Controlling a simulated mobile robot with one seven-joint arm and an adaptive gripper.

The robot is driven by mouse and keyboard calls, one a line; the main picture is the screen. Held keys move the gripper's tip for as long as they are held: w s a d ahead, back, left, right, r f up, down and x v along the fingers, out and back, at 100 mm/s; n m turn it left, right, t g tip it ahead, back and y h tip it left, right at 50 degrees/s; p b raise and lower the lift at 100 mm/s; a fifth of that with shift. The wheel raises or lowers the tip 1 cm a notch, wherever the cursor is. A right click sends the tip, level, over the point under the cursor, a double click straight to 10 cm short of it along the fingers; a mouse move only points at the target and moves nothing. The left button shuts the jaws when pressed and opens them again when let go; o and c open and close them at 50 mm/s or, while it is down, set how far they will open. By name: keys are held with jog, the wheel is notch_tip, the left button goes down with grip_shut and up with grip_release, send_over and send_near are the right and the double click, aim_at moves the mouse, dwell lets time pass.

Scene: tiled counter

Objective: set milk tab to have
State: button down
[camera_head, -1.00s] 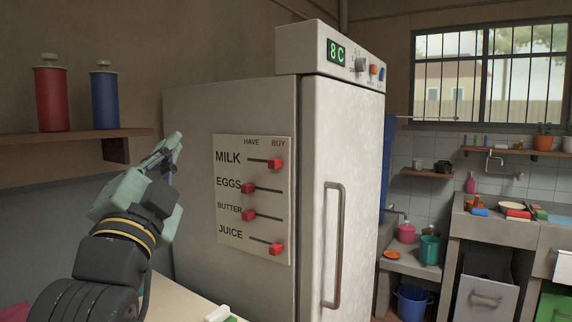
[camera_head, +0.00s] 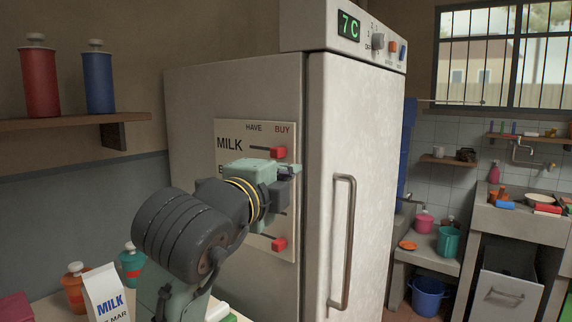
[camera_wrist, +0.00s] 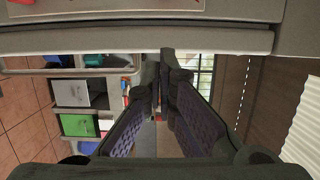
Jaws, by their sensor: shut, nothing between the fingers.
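The white board (camera_head: 228,130) is on the fridge side, with HAVE on the left and BUY on the right. The red milk tab (camera_head: 279,152) sits at the right end of its slot, under BUY. My gripper (camera_head: 290,171) is shut and empty. In the head view it is just below the milk tab and covers the eggs row and much of the butter row; I cannot tell whether it touches anything. The juice tab (camera_head: 279,244) is at the right end of its slot. In the wrist view my shut fingers (camera_wrist: 161,62) point past the fridge edge.
The fridge door (camera_head: 345,120) has a long vertical handle (camera_head: 344,245) to the right. A milk carton (camera_head: 104,292) and two bottles stand at lower left. A wall shelf (camera_head: 60,123) holds a red and a blue bottle.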

aim_at(286, 160)
jog(key=p+x, duration=0.3)
jog(key=x, duration=0.7)
jog(key=shift+a+r+p, duration=0.15)
jog(key=shift+r+p, duration=0.05)
jog(key=shift+p, duration=0.2)
jog(key=shift+w+a+p, duration=0.25)
jog(key=shift+w+a, duration=0.05)
jog(key=shift+a, duration=0.25)
jog(key=shift+w+a+p, duration=0.25)
jog(key=shift+w+a, duration=0.05)
jog(key=shift+a, duration=0.25)
jog(key=shift+w+a+f, duration=0.2)
jog(key=shift+w+a, duration=0.15)
jog(key=shift+a, duration=0.15)
jog(key=shift+a, duration=0.1)
